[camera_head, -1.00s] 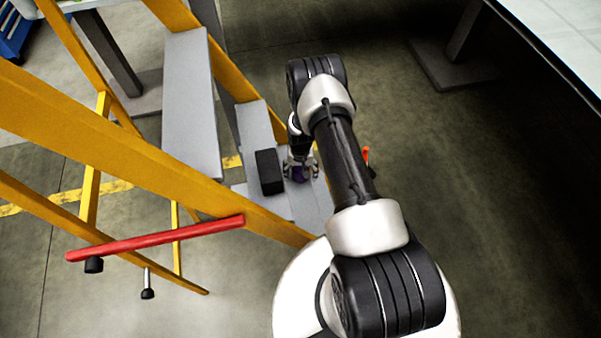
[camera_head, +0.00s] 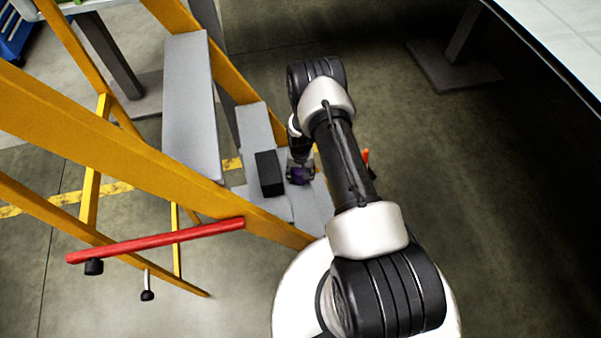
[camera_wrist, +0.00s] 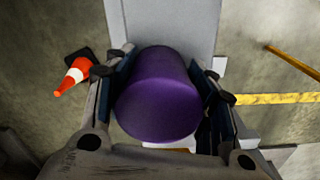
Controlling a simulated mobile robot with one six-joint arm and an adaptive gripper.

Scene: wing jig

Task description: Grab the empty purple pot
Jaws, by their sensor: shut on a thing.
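A purple pot (camera_wrist: 158,97) fills the middle of the wrist view, between the two fingers of my gripper (camera_wrist: 165,90). The fingers are closed against its left and right sides. The pot's inside is not visible. I cannot tell whether the pot touches the step.
A black box (camera_head: 269,173) stands on the step just left of my gripper. The yellow stepladder (camera_head: 130,140) with grey steps and a red bar (camera_head: 155,239) fills the left. An orange and white cone (camera_wrist: 74,76) stands on the floor. Open floor lies to the right.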

